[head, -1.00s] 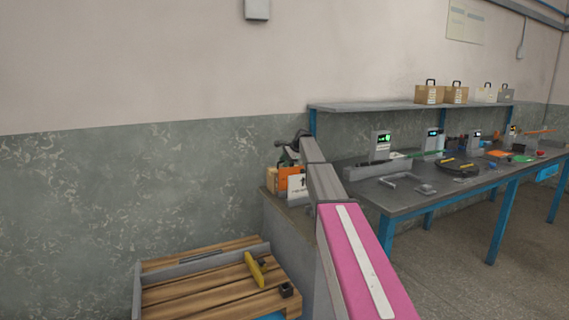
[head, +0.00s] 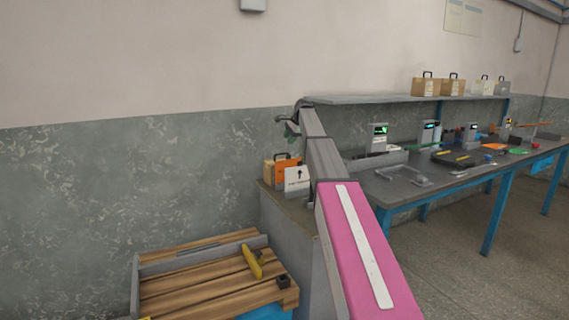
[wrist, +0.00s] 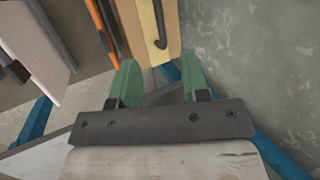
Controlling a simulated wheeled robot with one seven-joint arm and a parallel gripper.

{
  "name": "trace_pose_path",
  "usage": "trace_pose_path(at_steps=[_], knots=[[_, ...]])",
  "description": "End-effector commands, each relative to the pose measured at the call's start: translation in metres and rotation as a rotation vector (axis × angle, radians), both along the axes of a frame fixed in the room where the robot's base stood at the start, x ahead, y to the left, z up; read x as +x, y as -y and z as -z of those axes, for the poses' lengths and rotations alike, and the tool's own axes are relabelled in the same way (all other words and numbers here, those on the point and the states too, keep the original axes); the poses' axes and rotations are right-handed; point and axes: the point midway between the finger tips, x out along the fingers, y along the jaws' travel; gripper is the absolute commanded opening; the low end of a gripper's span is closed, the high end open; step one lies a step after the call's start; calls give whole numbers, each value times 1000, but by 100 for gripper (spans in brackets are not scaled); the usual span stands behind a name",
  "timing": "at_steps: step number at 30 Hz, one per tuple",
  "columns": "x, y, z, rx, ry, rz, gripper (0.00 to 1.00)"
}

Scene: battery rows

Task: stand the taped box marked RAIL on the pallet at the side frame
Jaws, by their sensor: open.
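My gripper (head: 292,128) is open and empty, above a group of boxes on a grey stand. Its green fingertips (wrist: 160,82) show apart in the wrist view. A tan box (head: 269,172) with a dark handle (wrist: 159,24) stands at the back left, just beyond the fingertips in the wrist view. An orange box (head: 287,172) with a black handle and a white box (head: 297,180) with a black arrow mark stand beside it. I cannot read RAIL on any box. The wooden pallet (head: 210,290) is at lower left, with a grey side frame (head: 200,257) along its back.
A yellow piece (head: 253,262) and a small black block (head: 284,281) are on the pallet's right part. The grey stand (head: 283,225) adjoins it. A workbench (head: 425,183) with tools is at right; its shelf (head: 400,99) holds several handled boxes. The pallet's left part is clear.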

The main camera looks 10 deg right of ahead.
Motion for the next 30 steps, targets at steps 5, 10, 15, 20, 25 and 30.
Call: trace_pose_path(at_steps=[5, 10, 15, 20, 25, 30], knots=[[9, -22, -5, -159, -55, 73, 42], [11, -28, -5, -226, -73, 111, 42], [15, -29, 10, -228, -73, 113, 42], [22, -31, 34, -227, -74, 112, 42], [26, -32, 48, -227, -72, 113, 42], [27, -33, 60, -227, -74, 112, 42]])
